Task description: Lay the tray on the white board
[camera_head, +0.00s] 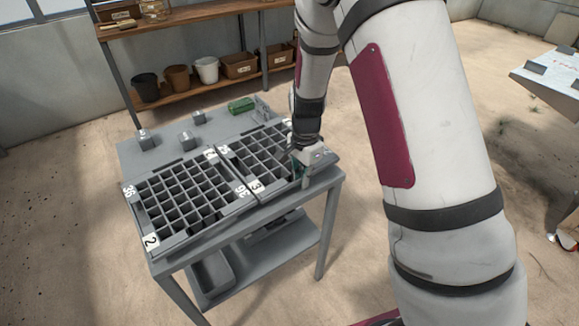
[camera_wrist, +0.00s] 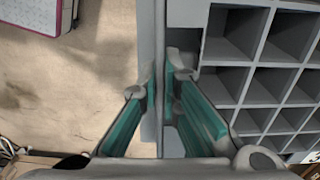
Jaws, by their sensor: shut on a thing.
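Two grey trays with square cells lie side by side on the grey table. The left tray (camera_head: 185,205) carries labels 2 and 36. The right tray (camera_head: 262,160) carries a label 3. My gripper (camera_head: 304,172) is at the right tray's near right edge, low over the table. In the wrist view my gripper (camera_wrist: 161,78) has its green-padded fingers shut on the rim of the right tray (camera_wrist: 216,75), with open cells beside it. At the far right a pale board-like surface (camera_head: 545,80) shows in part; I cannot tell if it is the white board.
The grey table (camera_head: 140,155) holds small grey blocks (camera_head: 186,138) and a green item (camera_head: 241,105) behind the trays. A wooden shelf (camera_head: 200,82) with pots and boxes stands at the back. Bare floor (camera_head: 345,215) lies right of the table.

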